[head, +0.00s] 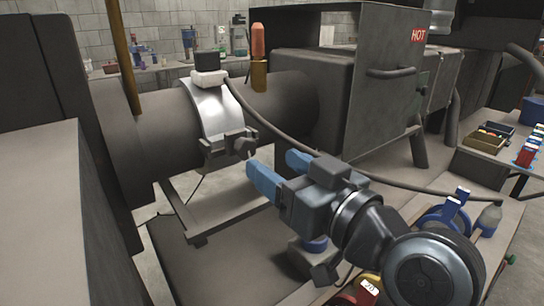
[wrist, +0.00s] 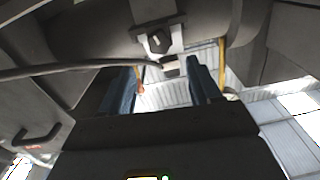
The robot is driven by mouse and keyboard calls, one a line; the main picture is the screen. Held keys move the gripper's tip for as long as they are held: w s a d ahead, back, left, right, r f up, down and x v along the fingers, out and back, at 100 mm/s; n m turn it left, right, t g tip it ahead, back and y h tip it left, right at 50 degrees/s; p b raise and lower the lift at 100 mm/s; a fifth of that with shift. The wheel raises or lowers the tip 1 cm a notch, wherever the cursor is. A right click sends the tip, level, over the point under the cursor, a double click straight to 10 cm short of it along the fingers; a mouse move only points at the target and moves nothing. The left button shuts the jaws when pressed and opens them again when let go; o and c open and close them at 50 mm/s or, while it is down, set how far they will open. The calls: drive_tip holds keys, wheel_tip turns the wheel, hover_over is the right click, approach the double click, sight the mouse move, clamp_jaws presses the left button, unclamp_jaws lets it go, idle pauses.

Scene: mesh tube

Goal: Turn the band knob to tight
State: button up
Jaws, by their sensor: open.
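A shiny metal band (head: 220,112) wraps around a large dark horizontal tube (head: 165,130). The dark band knob (head: 243,146) sits on a bracket at the band's lower right side. The fingers also show in the wrist view (wrist: 162,70). The knob's turn setting cannot be read.
A dark cable (head: 290,145) runs from a pale block (head: 209,78) on the band, passing behind my gripper. An orange-handled tool (head: 258,45) stands upright behind the tube. A box marked HOT (head: 380,85) is at the right. A table with bins (head: 490,138) stands far right.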

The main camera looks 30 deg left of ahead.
sight(248, 148)
drive_tip(key=shift+n, duration=0.3)
drive_tip(key=x, duration=0.4)
drive_tip(key=p+x, duration=0.1)
drive_tip(key=x, duration=0.2)
drive_tip(key=shift+w+a+f, duration=0.1)
drive_tip(key=shift+a+f, duration=0.1)
drive_tip(key=shift+a, duration=0.2)
drive_tip(key=shift+c, duration=0.2)
drive_tip(key=c, duration=1)
drive_tip(key=shift+p, duration=0.3)
